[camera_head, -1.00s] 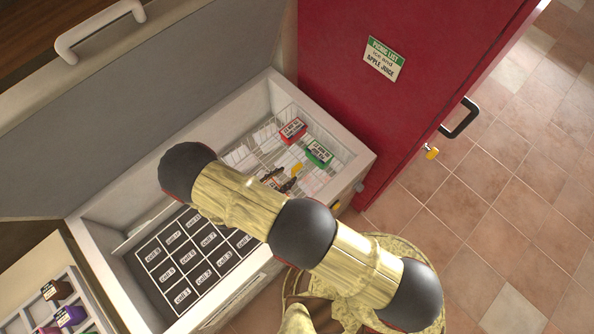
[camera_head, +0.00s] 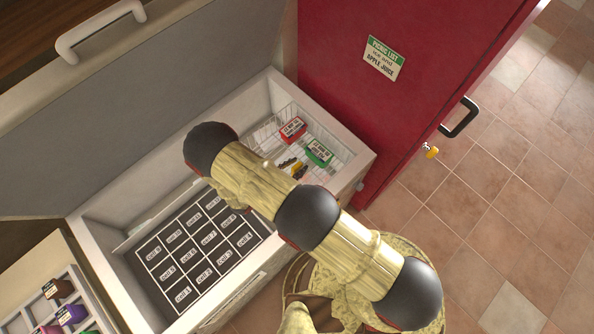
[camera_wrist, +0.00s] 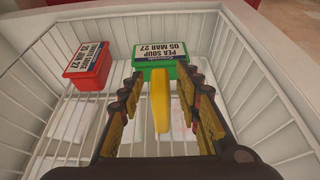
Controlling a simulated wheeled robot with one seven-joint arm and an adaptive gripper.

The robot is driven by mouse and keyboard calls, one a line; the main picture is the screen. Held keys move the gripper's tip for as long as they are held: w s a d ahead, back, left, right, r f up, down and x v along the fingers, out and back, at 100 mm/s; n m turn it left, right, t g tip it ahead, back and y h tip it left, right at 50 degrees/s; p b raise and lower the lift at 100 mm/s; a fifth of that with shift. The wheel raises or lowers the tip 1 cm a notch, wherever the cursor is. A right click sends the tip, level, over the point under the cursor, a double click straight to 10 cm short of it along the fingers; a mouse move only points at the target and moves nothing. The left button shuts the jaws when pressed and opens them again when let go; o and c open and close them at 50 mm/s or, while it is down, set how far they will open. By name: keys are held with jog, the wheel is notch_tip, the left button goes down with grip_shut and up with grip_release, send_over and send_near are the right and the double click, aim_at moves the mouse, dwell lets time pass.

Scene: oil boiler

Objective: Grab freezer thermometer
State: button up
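A narrow yellow object, apparently the freezer thermometer (camera_wrist: 159,98), stands edge-on between the fingers of my gripper (camera_wrist: 164,105) in the wrist view. The dark fingers with yellowish pads are open, with gaps on both sides of it. No face or scale shows. In the head view my gripper (camera_head: 291,165) is low in the wire basket (camera_head: 262,134) at the right end of the open chest freezer, partly hidden by my arm.
A green pea soup tub (camera_wrist: 163,68) is just beyond the yellow object, and a red tub (camera_wrist: 89,67) is to its left. Basket walls surround the gripper closely. A dark grid of labelled cells (camera_head: 204,243) fills the freezer's left part. A red door (camera_head: 400,110) stands behind.

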grip_shut()
dwell(0.8)
